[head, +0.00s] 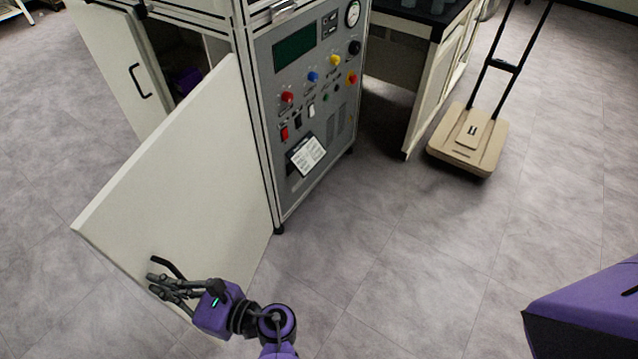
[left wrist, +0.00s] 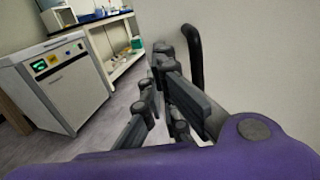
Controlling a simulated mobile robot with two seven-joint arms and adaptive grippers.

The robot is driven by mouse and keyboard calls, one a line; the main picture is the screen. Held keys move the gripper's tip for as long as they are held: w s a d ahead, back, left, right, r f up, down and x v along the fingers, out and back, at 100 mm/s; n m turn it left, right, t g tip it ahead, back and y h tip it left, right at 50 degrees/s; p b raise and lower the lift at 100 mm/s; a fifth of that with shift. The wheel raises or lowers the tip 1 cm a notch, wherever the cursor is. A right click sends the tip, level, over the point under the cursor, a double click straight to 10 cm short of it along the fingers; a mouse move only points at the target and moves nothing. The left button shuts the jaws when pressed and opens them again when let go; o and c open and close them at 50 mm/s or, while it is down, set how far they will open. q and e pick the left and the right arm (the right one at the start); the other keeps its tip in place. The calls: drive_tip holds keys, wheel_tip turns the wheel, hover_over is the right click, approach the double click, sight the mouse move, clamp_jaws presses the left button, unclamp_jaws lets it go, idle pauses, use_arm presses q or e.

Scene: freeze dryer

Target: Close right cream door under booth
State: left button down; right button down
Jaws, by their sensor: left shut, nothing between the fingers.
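The right cream door (head: 190,165) under the booth stands swung wide open, its hinge side at the cabinet corner by the control panel. Its black handle (head: 166,266) is low near the door's free edge and also shows in the left wrist view (left wrist: 195,60). My left gripper (head: 154,284) is shut and empty, with its fingers close beside the handle. I cannot tell whether they touch it or the door face. In the left wrist view the fingers (left wrist: 166,85) point along the door face, left of the handle. My right gripper is not in view.
The left cream door (head: 115,65) is also open, with a dark cabinet interior beside it. A grey control panel (head: 310,95) stands right of the hinge. A beige cart (head: 468,140) stands at the upper right. The floor (head: 400,260) right of the door is clear.

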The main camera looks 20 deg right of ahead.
use_arm(q)
drive_tip(key=shift+w+a, duration=0.1)
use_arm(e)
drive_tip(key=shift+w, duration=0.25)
